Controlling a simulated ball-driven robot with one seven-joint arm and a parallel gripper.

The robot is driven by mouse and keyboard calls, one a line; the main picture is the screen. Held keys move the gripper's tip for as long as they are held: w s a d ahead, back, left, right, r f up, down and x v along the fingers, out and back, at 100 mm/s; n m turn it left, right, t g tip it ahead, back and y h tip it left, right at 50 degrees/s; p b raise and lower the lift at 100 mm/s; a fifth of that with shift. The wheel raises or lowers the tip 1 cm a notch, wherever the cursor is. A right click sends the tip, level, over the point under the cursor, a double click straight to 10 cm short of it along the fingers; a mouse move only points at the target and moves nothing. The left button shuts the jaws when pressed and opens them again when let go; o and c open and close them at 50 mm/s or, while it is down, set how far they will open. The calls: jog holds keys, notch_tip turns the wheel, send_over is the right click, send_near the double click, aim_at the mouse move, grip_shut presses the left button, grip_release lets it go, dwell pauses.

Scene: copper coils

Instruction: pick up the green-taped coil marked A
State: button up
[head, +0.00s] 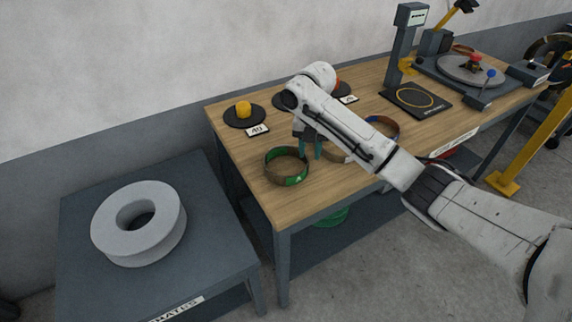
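The green-taped coil (272,173) lies flat on the near left part of the wooden table, a copper-brown ring with green tape and a small pale mark on its front. I cannot tell whether either touches the coil. My arm hides part of the table behind.
A second coil (334,156) lies right of my gripper, partly hidden by my arm. A blue-taped coil (384,125) lies farther right. A grey side table (75,225) with a large grey ring (105,225) is at left.

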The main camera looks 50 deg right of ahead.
aim_at(308, 163)
jog(key=shift+w+a+f, duration=0.1)
jog(key=shift+a+f, duration=0.05)
jog(key=shift+f, duration=2.6)
grip_shut()
jog(key=shift+r, duration=0.1)
